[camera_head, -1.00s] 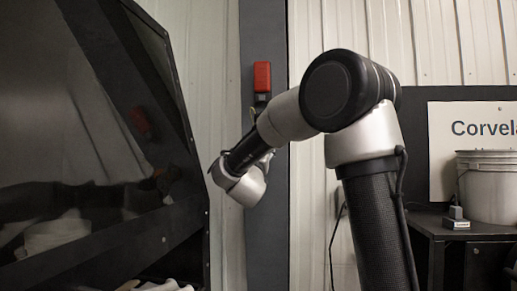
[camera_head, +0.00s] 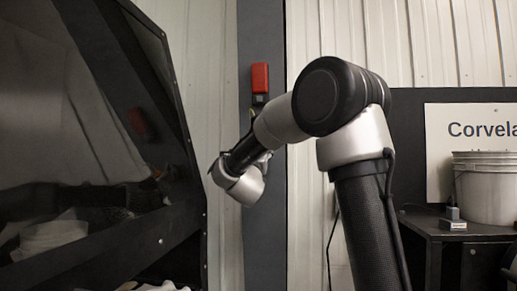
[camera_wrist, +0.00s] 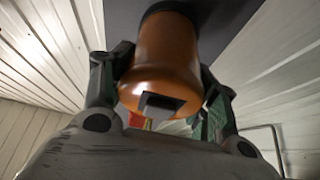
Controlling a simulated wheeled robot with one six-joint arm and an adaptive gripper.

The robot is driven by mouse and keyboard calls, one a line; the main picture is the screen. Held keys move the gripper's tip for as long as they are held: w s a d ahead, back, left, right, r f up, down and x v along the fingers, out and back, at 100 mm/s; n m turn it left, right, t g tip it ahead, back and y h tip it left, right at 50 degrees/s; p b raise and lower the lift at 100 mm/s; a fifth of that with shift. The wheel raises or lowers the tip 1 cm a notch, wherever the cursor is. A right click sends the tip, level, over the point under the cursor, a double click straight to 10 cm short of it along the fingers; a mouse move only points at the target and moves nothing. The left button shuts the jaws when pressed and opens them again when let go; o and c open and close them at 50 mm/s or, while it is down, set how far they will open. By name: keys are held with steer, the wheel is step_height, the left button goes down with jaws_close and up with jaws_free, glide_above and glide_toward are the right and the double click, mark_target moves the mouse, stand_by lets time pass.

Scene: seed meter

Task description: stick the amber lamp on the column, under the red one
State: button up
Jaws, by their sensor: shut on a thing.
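The amber lamp (camera_wrist: 165,62) is a rounded orange cylinder between the fingers of my gripper (camera_wrist: 162,80) in the wrist view. My gripper is shut on it. A dark grey block shows on the lamp's near end. The dark column (camera_wrist: 218,14) is behind the lamp; I cannot tell whether they touch. In the head view the column (camera_head: 264,235) stands upright, with the red lamp (camera_head: 260,77) high on it. My wrist is in front of the column, below the red lamp. The head view does not show the amber lamp or my fingers.
A dark glossy panelled machine (camera_head: 95,120) stands close on the left of my wrist. On the right, a dark shelf (camera_head: 470,228) holds a white bucket (camera_head: 487,190) and a small grey block (camera_head: 453,220). A sign (camera_head: 470,135) hangs behind.

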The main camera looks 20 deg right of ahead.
steer(key=shift+w+d, duration=0.15)
steer(key=shift+w, duration=0.05)
steer(key=o, duration=1.1)
steer(key=shift+s+a+r+v, duration=0.15)
steer(key=shift+r+v, duration=0.2)
steer(key=shift+v, duration=2.7)
steer(key=shift+s+a+r+v, duration=0.15)
steer(key=shift+r+v, duration=0.25)
steer(key=shift+v, duration=2.7)
steer(key=shift+s+a+r+v, duration=0.1)
steer(key=shift+s+r+v, duration=0.2)
steer(key=shift+v, duration=2.75)
steer(key=shift+w, duration=0.1)
